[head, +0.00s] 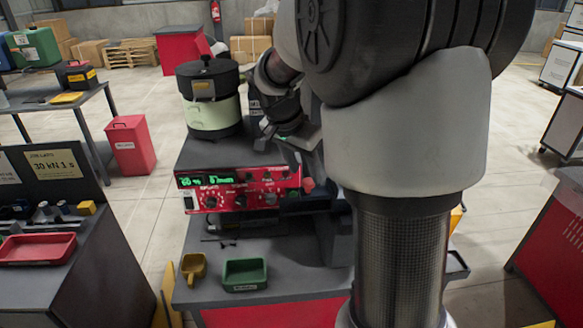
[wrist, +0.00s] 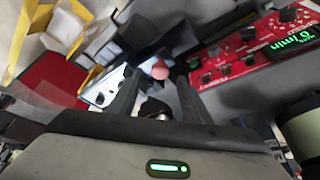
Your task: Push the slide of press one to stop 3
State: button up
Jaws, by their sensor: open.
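My gripper (wrist: 157,82) is open in the wrist view, its two dark fingers apart with nothing gripped. A pinkish-red ball knob (wrist: 160,69) shows between and beyond the fingertips; I cannot tell whether they touch it. In the head view a red knob (head: 307,184) shows beside the right end of the red control panel (head: 240,201), close to my gripper (head: 298,141), whose fingers are partly hidden. The panel also shows in the wrist view (wrist: 237,62). My arm covers much of the machine on the right, and I cannot make out the slide or its stops.
A bowl feeder (head: 209,103) stands behind the panel. A green tray (head: 245,286) and a yellow scoop (head: 193,267) are on the bench front. At left, a sign (head: 55,164) reads "30 kN 1 s" above a bench with a red tray (head: 38,260).

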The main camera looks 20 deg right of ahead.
aim_at(308, 181)
jog(key=shift+x, duration=1.85)
